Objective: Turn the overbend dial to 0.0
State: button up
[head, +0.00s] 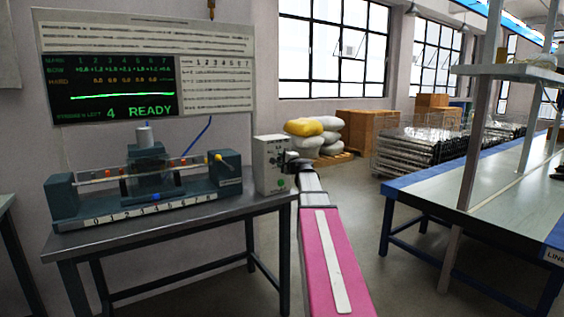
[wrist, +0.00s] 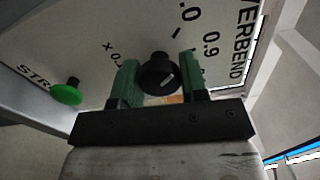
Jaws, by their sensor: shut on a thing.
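The overbend dial (wrist: 158,75) is a round black knob with a pale mark on its face, seen close up in the wrist view. It sits on the pale face of the control box (head: 268,160), with printed figures around it, "0.9" among them, and part of the word "OVERBEND" at the right. My gripper (wrist: 159,70) has its two green fingers on either side of the knob and is shut on it. In the head view, my gripper (head: 294,160) is at the box's right side, and the dial cannot be made out there.
A green button (wrist: 66,94) is on the same panel, left of the dial. The box stands at the right end of a grey table (head: 170,229), beside a tube bending fixture (head: 150,180). A screen (head: 115,90) above reads "READY". A blue-edged workbench (head: 480,175) is at right.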

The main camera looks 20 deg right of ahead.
jog(key=shift+n, duration=0.6)
jog(key=o, duration=0.9)
jog(key=shift+s, duration=0.15)
jog(key=v, duration=1)
jog(key=shift+s, duration=0.3)
